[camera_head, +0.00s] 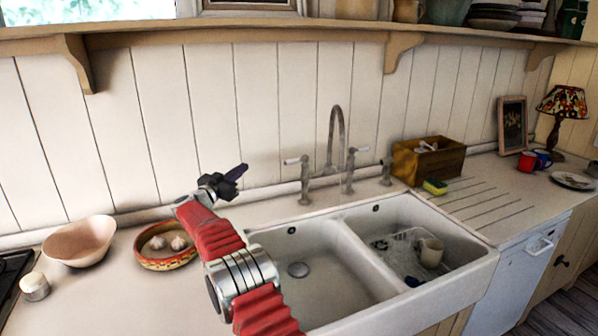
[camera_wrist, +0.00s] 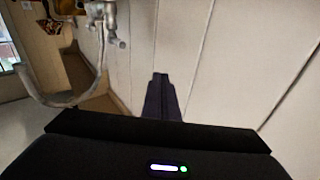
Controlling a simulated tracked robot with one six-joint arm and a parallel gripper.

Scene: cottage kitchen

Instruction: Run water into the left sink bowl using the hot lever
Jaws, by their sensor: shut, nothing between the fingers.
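The grey metal tap (camera_head: 331,171) stands behind the double white sink, with a tall arched spout (camera_head: 337,118). It has a left lever (camera_head: 293,161) and a right lever (camera_head: 361,149), both with pale handles; hot or cold marks are too small to read. The left sink bowl (camera_head: 318,269) looks empty with a round drain, and no running water shows. My gripper (camera_head: 241,171) is shut and empty, left of the left lever and apart from it, in front of the panelled wall. In the wrist view, my closed fingers (camera_wrist: 162,97) point at the wall, and the tap (camera_wrist: 110,22) appears sideways at upper left.
The right bowl (camera_head: 440,212) holds a rack and a mug (camera_head: 431,252). A wooden box (camera_head: 428,160) and a sponge (camera_head: 435,187) stand right of the tap. A garlic bowl (camera_head: 167,262) and a pink bowl (camera_head: 80,241) sit left. A shelf (camera_head: 240,32) runs above.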

